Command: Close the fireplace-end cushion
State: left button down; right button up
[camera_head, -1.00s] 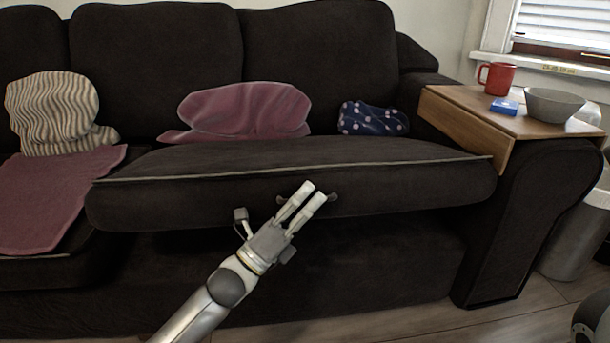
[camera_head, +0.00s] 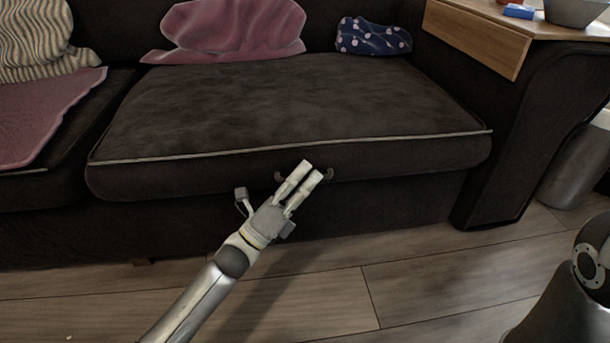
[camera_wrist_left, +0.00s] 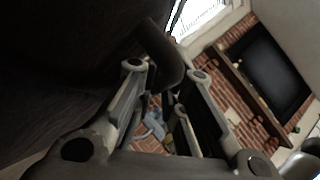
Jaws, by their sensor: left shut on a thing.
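The dark seat cushion (camera_head: 290,105) with pale piping lies across the sofa beside the right armrest, its top looking almost level. I cannot tell whether its underside fully rests on the sofa base. A small dark handle (camera_head: 330,175) sits on its front face. My left gripper (camera_head: 305,172) is at the cushion's front and shut on this handle. In the left wrist view the dark handle (camera_wrist_left: 158,50) passes between the fingers, partly hidden by them. My right gripper is not in view.
A pink pillow (camera_head: 235,30) and a dotted navy pillow (camera_head: 372,37) lie behind the cushion. A wooden armrest tray (camera_head: 480,35) carries a blue box (camera_head: 518,12) and grey bowl (camera_head: 577,10). Bare wooden floor (camera_head: 340,295) lies in front.

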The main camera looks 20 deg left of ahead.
pick_arm(q)
jog(key=shift+s+d+f, duration=0.1)
jog(key=shift+d+f, duration=0.05)
jog(key=shift+f, duration=0.55)
jog(key=c, duration=1.8)
grip_release()
jog(key=shift+f, duration=0.1)
jog(key=shift+s+a, duration=0.1)
jog(key=shift+a, duration=0.1)
jog(key=v, duration=1.1)
jog(key=shift+s+a, duration=0.15)
jog(key=shift+s, duration=0.2)
